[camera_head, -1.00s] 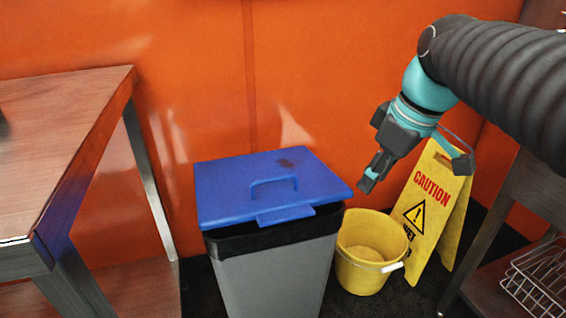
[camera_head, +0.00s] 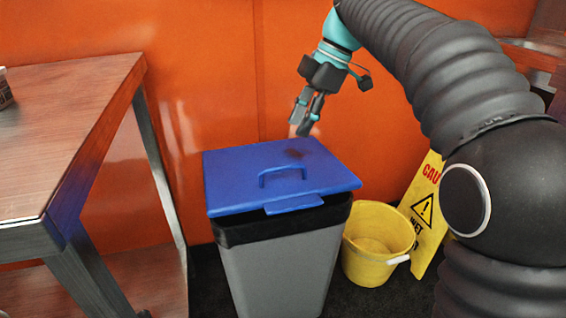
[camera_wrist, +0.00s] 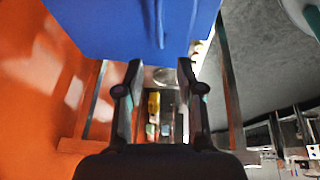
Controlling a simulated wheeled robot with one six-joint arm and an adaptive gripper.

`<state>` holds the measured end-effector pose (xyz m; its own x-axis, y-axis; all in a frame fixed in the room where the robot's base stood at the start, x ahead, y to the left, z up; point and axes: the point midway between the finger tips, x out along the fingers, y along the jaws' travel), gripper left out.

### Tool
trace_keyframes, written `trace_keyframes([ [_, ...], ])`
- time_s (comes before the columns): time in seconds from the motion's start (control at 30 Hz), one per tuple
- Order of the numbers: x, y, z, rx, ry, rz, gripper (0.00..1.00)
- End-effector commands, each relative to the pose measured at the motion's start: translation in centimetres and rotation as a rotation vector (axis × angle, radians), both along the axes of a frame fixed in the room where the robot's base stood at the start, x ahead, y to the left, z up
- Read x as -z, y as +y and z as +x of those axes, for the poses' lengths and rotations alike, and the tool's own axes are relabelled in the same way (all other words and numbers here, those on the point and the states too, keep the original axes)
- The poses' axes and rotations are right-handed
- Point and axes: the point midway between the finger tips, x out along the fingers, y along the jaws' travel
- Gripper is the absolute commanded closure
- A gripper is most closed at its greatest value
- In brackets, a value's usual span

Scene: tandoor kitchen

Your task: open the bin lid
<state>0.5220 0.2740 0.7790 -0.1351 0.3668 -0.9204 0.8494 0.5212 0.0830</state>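The grey bin (camera_head: 280,268) stands on the floor with a black liner (camera_head: 290,222) around its top. Its flat blue lid (camera_head: 240,172) covers the top, with a raised loop handle (camera_head: 282,173) and a front tab (camera_head: 293,204). The lid also fills the top of the wrist view (camera_wrist: 120,25). My gripper (camera_head: 302,125) points down just above the lid's back edge, near a dark smudge. Its two fingers are apart, with nothing between them in the wrist view (camera_wrist: 160,68). Whether a fingertip touches the lid is unclear.
A yellow bucket (camera_head: 370,266) stands close to the bin's right, with a yellow caution sign (camera_head: 424,212) behind it. A wooden-topped table (camera_head: 75,120) is on the left. The orange wall (camera_head: 210,90) is close behind the bin.

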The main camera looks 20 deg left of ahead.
Motion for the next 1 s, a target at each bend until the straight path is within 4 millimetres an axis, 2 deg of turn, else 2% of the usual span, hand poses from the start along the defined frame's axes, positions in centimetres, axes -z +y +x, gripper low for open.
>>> trace_keyframes([
  [0.03,1.3,0.4,-0.2,-0.002,0.002,-0.001,0.63],
  [0.2,4.2,1.5,-0.7,-0.001,0.002,-0.001,0.63],
  [0.5,8.2,3.2,-1.2,0.001,0.0,0.0,0.63],
  [0.7,9.2,3.7,-1.4,0.001,0.0,0.0,0.63],
  [0.97,9.3,3.7,-1.4,0.001,0.0,0.0,0.63],
  [1.0,9.3,3.7,-1.4,0.001,0.0,0.0,0.65],
])
